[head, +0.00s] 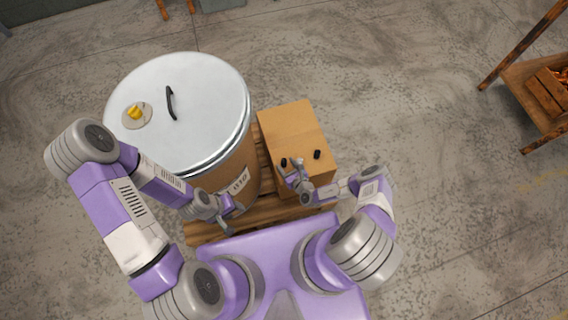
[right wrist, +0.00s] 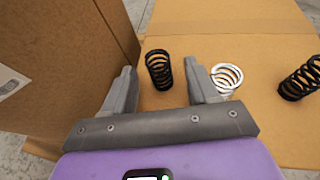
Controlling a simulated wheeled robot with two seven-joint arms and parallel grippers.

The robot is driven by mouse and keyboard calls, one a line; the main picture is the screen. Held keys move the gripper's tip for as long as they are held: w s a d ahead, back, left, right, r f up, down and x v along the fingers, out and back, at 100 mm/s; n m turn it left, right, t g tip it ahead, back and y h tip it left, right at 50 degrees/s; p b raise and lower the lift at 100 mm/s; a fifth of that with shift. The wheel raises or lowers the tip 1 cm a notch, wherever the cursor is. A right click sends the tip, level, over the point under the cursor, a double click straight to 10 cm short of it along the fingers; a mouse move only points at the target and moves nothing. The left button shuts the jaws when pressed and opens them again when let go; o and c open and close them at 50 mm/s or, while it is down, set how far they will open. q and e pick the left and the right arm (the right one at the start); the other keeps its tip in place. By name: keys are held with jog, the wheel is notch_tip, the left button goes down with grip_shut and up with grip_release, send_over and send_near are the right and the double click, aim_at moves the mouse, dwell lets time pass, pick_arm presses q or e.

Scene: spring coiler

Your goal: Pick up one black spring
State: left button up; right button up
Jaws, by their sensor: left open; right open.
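A black spring (right wrist: 159,69) stands upright on the cardboard box (right wrist: 230,45), seen in the right wrist view just beyond and between the open fingers of my right gripper (right wrist: 160,80). A second black spring (right wrist: 300,79) lies tilted at the right of that view; it also shows in the head view (head: 317,154). A white spring (right wrist: 226,77) stands beside the right finger. In the head view my right gripper (head: 291,168) is over the near part of the box, empty. My left gripper (head: 228,208) is open and empty beside the drum's lower front.
A large drum (head: 180,105) with a metal lid stands left of the box, on a wooden pallet (head: 205,233). On the lid are a black handle (head: 171,103) and a yellow piece (head: 134,112). A wooden rack (head: 540,100) stands far right. The floor between is clear.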

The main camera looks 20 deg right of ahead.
aim_at(286, 164)
jog(key=b+x, duration=0.1)
jog(key=x, duration=0.2)
jog(key=c, duration=1)
